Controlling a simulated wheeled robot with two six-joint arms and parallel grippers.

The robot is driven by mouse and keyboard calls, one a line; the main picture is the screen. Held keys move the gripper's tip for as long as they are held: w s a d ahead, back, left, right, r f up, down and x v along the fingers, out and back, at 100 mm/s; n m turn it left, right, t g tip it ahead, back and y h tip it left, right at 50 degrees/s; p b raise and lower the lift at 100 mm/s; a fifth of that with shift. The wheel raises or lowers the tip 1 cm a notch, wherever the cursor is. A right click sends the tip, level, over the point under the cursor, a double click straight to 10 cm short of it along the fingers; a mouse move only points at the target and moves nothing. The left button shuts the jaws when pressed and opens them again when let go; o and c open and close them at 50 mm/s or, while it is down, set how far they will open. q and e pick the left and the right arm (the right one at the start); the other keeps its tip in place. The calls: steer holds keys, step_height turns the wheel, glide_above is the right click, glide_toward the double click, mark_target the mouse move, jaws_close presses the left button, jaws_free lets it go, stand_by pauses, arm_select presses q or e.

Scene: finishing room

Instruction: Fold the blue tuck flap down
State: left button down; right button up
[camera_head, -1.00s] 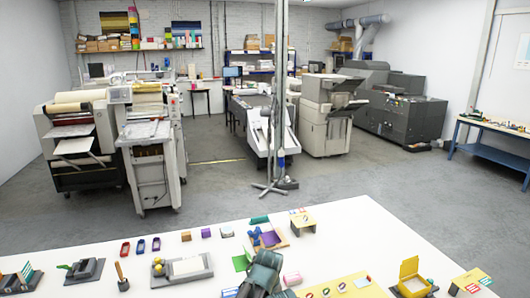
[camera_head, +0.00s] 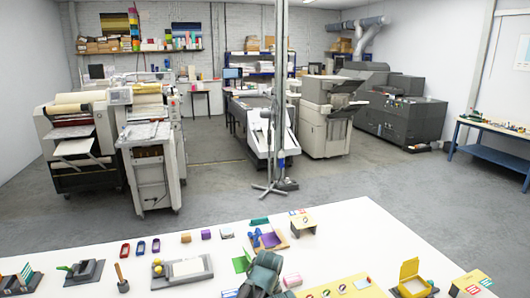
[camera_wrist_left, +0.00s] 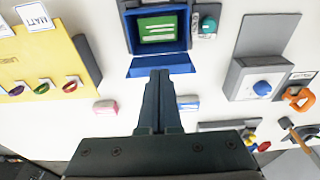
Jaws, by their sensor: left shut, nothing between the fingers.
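The blue tuck flap (camera_wrist_left: 160,66) shows in the left wrist view, spread out from the near edge of an open blue box (camera_wrist_left: 129,32). A green card with white lines (camera_wrist_left: 158,28) lies in the box. My left gripper (camera_wrist_left: 159,73) is shut and empty, its fingertips overlapping the flap's outer edge in the picture; I cannot tell whether they touch it. In the head view my left gripper is partly cut off at the bottom, its wrist showing dark green, and the box and flap are not visible. My right gripper is in neither view.
A pink block (camera_wrist_left: 105,106) and a pale blue block (camera_wrist_left: 188,102) lie on either side of my gripper. A yellow board (camera_wrist_left: 35,65) with rings and a grey stand with a blue knob (camera_wrist_left: 262,88) flank the box. White tabletop (camera_head: 360,225) is free farther off.

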arm_select(q)
steer(key=shift+f, duration=0.1)
stand_by(0.5)
steer(key=shift+s+d+f+b, duration=0.1)
steer(key=shift+s+f+b, duration=0.1)
steer(key=shift+f+b, duration=0.3)
steer(key=shift+f, duration=0.1)
stand_by(0.5)
stand_by(0.4)
steer(key=shift+s+r+p, duration=0.15)
steer(key=shift+r+p, duration=0.7)
steer(key=shift+r, duration=0.15)
steer(key=shift+r, duration=0.1)
step_height(320, 180, up, 8)
steer(key=p, duration=0.8)
steer(key=shift+s, duration=0.1)
